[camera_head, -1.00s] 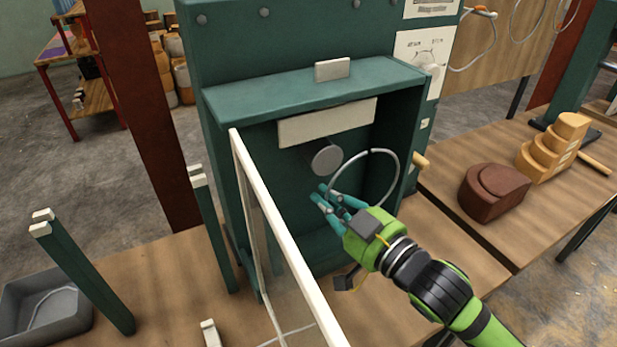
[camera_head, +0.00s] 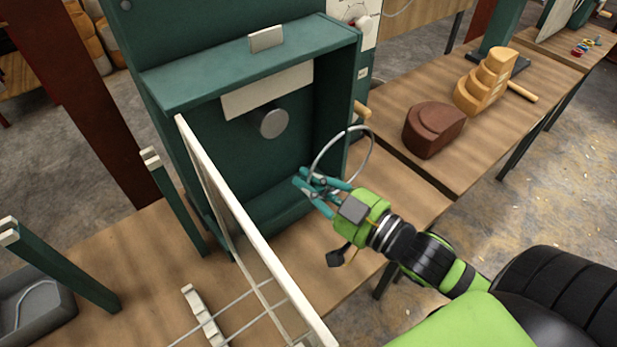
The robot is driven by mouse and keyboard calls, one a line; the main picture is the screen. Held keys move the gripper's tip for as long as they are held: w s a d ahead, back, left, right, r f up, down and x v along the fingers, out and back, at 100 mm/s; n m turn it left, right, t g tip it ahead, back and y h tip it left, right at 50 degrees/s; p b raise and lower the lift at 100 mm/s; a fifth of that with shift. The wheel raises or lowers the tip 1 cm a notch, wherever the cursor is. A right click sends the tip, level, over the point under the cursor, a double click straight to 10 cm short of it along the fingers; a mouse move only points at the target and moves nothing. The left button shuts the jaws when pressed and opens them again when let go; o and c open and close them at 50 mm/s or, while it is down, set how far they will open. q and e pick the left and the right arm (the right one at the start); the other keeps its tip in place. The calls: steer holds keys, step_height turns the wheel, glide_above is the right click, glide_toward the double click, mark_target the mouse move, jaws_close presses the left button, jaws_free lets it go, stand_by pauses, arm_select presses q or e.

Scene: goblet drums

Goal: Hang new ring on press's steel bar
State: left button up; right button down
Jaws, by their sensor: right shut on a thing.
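The new ring (camera_head: 372,152) is a thin grey metal hoop. My right gripper (camera_head: 312,182), with teal fingers, is shut on its lower left part and holds it up in front of the press's open right side. The press (camera_head: 165,110) is a dark green box frame with an open recess. Its steel bar (camera_head: 272,122) shows as a round grey end under a pale plate inside the recess. The ring is to the right of the bar in the picture and apart from it. My left gripper is out of view.
A white-edged clear guard door (camera_head: 235,215) stands open at the recess's left. A grey bin (camera_head: 60,290) with a ring in it and green posts (camera_head: 65,265) stand at left. A brown wooden block (camera_head: 433,130) and stepped wood (camera_head: 486,82) lie on the right bench.

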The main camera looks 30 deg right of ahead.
steer(key=s+a+p+v, duration=0.1)
steer(key=a+p+v, duration=0.1)
steer(key=p+v, duration=0.7)
steer(key=v, duration=0.3)
steer(key=shift+s, duration=0.35)
stand_by(0.5)
